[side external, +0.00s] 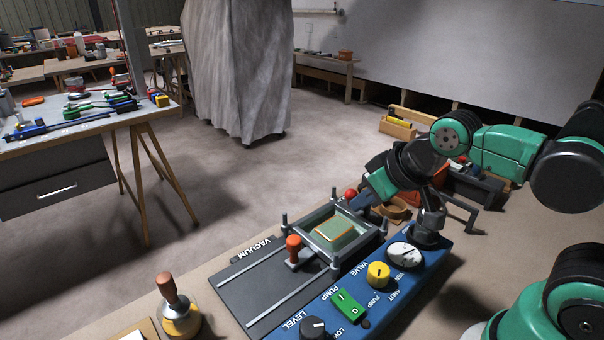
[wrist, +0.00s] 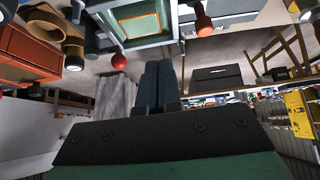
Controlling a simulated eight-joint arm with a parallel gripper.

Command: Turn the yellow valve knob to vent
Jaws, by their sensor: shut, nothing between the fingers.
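The yellow valve knob (side external: 378,274) sits on the sloping blue control panel (side external: 395,300), between a round white gauge (side external: 405,256) and a green switch (side external: 347,304). White lettering lies around the knob, with VALVE and PUMP readable. The knob's pointer direction is too small to tell. My gripper (side external: 358,202) is shut and empty, above and behind the panel near the clamp frame, well apart from the knob. In the wrist view my gripper's two dark fingers (wrist: 157,66) lie together. I cannot make out the yellow knob in that view.
A grey clamp frame (side external: 372,239) with a green-and-orange piece stands behind the panel. A red ball (side external: 350,193) and an orange-topped handle (side external: 293,244) rise near it. A black level knob (side external: 313,326) is at the panel's left. A wooden-handled tool (side external: 168,292) stands at front left.

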